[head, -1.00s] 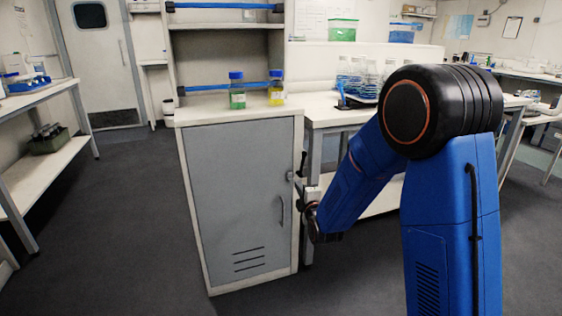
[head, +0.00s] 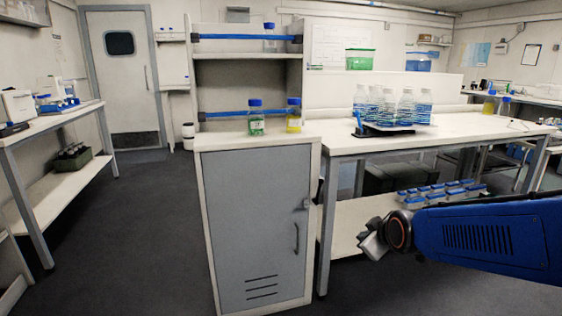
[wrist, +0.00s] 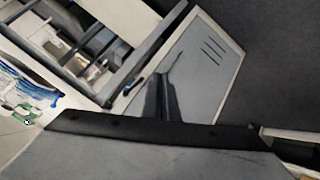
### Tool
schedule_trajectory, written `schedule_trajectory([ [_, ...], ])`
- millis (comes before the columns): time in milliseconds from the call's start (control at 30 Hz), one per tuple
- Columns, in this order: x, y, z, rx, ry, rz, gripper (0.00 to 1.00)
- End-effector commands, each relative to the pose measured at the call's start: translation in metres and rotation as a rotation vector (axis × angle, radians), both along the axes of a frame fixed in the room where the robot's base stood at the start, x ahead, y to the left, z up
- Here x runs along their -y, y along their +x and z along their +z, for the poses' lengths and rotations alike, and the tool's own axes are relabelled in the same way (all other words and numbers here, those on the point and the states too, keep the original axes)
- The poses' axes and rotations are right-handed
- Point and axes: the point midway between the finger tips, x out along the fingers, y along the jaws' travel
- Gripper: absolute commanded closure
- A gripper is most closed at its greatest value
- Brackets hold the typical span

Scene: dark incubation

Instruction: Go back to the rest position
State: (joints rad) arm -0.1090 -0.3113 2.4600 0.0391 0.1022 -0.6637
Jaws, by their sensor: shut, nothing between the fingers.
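My gripper (wrist: 163,82) shows in the wrist view as two dark fingers close together, with nothing between them. In the head view my blue arm reaches in from the right edge and its end is at the lower right, in front of the bench. The fingers are hard to make out there. The grey cabinet (head: 258,215) stands to the left of the arm's end, its door closed. The cabinet door also shows in the wrist view (wrist: 205,70), beyond the fingers. My gripper appears apart from the cabinet.
A green-liquid bottle (head: 256,118) and a yellow-liquid bottle (head: 294,115) stand on the cabinet. The bench (head: 460,130) at right bears several clear bottles (head: 395,105); blue-capped containers (head: 440,193) sit on its lower shelf. Dark floor (head: 150,220) is free at left.

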Motion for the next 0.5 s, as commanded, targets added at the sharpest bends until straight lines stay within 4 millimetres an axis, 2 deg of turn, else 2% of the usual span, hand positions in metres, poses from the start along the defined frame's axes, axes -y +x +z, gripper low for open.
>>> schedule_trajectory([
  [33, 0.005, -0.017, 0.003, -0.028, 0.026, -0.031, 1.00],
  [233, 0.024, -0.088, 0.004, -0.169, 0.141, -0.177, 1.00],
  [500, 0.043, -0.190, -0.001, -0.350, 0.272, -0.404, 1.00],
])
